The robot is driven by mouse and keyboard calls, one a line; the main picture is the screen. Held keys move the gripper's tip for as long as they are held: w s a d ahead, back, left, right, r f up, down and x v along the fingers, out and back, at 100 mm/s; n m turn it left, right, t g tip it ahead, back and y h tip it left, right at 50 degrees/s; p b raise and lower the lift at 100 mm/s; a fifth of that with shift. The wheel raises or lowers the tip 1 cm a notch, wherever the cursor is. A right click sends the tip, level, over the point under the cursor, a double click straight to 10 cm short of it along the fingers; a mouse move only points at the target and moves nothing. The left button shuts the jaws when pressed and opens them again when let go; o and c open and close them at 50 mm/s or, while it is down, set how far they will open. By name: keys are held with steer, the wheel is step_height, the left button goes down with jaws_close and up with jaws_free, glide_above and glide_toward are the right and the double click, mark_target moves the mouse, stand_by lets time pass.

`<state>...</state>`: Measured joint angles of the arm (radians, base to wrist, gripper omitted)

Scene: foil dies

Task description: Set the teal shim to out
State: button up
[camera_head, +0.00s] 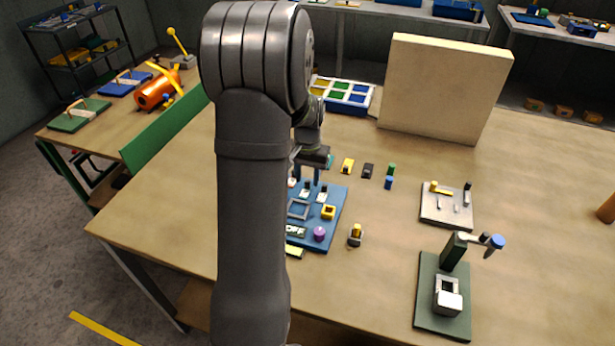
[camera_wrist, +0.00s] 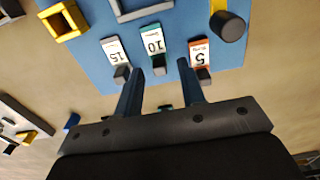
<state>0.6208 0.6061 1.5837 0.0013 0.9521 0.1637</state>
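The teal shim (camera_wrist: 153,42) shows in the wrist view as a white tab marked 10 with a teal edge and a dark grip end. It lies on the blue board (camera_wrist: 85,12) between a grey-edged shim marked 15 (camera_wrist: 114,52) and an orange-edged shim marked 5 (camera_wrist: 199,55). My gripper (camera_wrist: 160,68) is open, with one fingertip on each side of the teal shim's grip end. I cannot tell whether the fingers touch it. In the head view my gripper (camera_head: 308,178) is over the board's far edge, and my arm hides the board's left part.
The board also bears a grey square frame (camera_head: 298,209), a yellow block (camera_head: 328,212), a purple knob (camera_head: 319,234) and an OFF label (camera_head: 295,231). Small blocks, such as a yellow one (camera_head: 347,166), stand right of my gripper. A green-based fixture (camera_head: 430,305) stands front right.

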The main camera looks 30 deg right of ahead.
steer(key=shift+f, duration=0.3)
jaws_close()
steer(key=shift+w+d+r, duration=0.1)
steer(key=shift+w+d, duration=1.1)
steer(key=shift+d, duration=0.05)
jaws_free()
step_height(320, 180, up, 17)
steer(key=shift+r, duration=0.2)
